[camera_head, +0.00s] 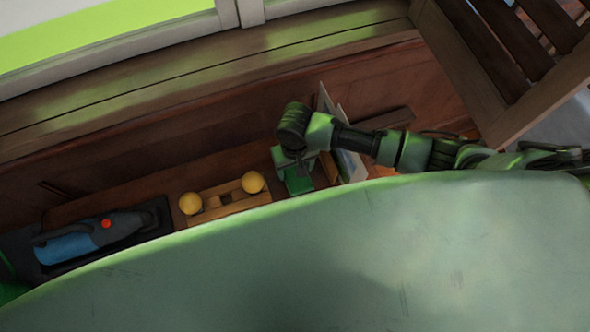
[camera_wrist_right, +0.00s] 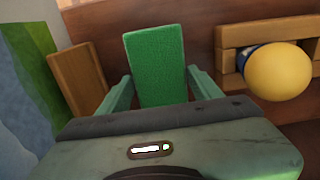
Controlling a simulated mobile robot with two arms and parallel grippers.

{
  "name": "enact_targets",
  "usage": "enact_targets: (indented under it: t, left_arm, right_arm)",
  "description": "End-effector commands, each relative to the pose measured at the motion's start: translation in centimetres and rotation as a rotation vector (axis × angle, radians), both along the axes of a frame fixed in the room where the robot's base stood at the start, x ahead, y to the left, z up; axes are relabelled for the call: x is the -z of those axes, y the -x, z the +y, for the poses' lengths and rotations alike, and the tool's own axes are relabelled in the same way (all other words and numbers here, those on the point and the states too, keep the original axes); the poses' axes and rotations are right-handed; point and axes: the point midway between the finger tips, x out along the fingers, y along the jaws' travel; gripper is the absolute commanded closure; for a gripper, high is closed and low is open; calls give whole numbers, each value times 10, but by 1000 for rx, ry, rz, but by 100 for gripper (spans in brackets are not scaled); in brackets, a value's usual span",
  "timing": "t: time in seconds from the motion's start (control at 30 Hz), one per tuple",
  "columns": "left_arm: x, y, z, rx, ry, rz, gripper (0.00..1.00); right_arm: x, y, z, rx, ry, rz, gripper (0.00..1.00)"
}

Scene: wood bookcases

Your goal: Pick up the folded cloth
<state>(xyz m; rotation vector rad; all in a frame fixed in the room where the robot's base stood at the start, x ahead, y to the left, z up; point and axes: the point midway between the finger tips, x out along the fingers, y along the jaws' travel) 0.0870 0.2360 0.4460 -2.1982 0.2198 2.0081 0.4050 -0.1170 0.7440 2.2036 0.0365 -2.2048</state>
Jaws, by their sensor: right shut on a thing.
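The folded cloth (camera_wrist_right: 156,66) is bright green and stands between the two fingers of my right gripper in the right wrist view. In the head view the cloth (camera_head: 298,184) shows just below the right gripper (camera_head: 294,168), which is shut on it. The cloth's lower part is hidden behind the gripper body in the wrist view. Whether the cloth still touches the shelf cannot be told. My left gripper is not in view.
A wooden rack with yellow balls (camera_head: 229,201) stands left of the cloth. Further left lies a blue and black handheld device (camera_head: 78,238). Upright thin boards or books (camera_head: 346,160) stand close on the right. A large pale green surface (camera_head: 330,260) fills the foreground.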

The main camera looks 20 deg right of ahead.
Motion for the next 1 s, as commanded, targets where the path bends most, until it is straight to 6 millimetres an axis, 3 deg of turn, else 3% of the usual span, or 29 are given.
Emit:
enact_targets:
  t: [0.3, 0.5, 0.7, 1.0]
  left_arm:
    - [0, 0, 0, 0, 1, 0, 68]
    - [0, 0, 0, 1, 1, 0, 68]
    - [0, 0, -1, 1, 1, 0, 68]
    - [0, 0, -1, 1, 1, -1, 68]
  right_arm:
    - [-92, -2, 1, -2, -4, -7, 75]
    - [-142, -1, 1, -1, -3, -5, 75]
    - [-169, -1, 1, 0, -2, -3, 75]
    - [-177, 0, 0, -1, -1, 0, 75]
